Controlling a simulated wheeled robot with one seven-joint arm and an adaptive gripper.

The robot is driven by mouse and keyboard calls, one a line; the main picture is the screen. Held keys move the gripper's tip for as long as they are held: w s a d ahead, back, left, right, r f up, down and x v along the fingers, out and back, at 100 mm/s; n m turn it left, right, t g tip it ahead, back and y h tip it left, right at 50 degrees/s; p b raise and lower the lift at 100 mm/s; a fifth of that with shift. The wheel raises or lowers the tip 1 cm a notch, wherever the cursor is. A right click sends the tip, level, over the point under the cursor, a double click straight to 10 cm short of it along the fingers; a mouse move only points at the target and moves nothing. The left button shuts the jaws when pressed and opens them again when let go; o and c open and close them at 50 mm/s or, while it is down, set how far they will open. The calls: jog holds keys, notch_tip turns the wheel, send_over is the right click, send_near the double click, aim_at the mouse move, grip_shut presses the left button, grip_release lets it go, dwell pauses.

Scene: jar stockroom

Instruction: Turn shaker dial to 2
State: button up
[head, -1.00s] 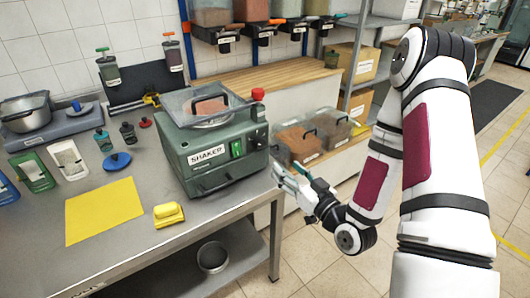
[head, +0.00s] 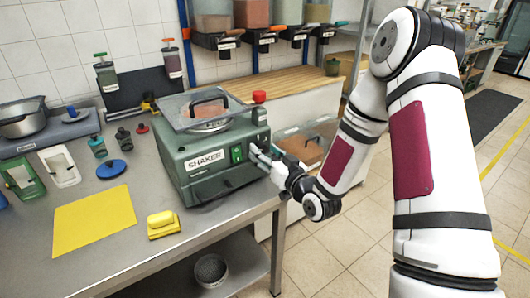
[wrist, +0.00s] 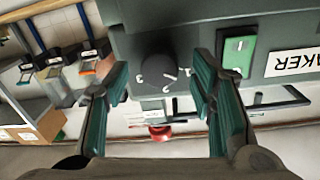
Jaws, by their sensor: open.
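The green shaker (head: 207,150) stands on the steel table, with a clear-lidded tray on top and a red knob at its upper right corner. Its black round dial (wrist: 158,74) shows in the wrist view with white marks on its face; I cannot read the setting. The dial lies between the two teal fingers of my open gripper (wrist: 160,98), apart from both. In the head view my gripper (head: 262,155) is at the right end of the shaker's front and hides the dial. A green switch (wrist: 238,50) sits beside the dial.
Bins with clear lids (head: 300,145) are behind my gripper.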

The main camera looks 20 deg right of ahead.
jog(key=shift+w+a, duration=0.1)
jog(key=shift+w, duration=0.2)
jog(key=c, duration=1.2)
jog(key=shift+o, duration=0.3)
jog(key=shift+m, duration=0.3)
jog(key=m+p, duration=0.2)
jog(key=m, duration=0.3)
jog(key=m+p, duration=0.1)
jog(key=m, duration=0.2)
jog(key=m+p, duration=0.1)
jog(key=m, duration=0.1)
jog(key=shift+m+g+y, duration=0.3)
jog(key=shift+m, duration=0.1)
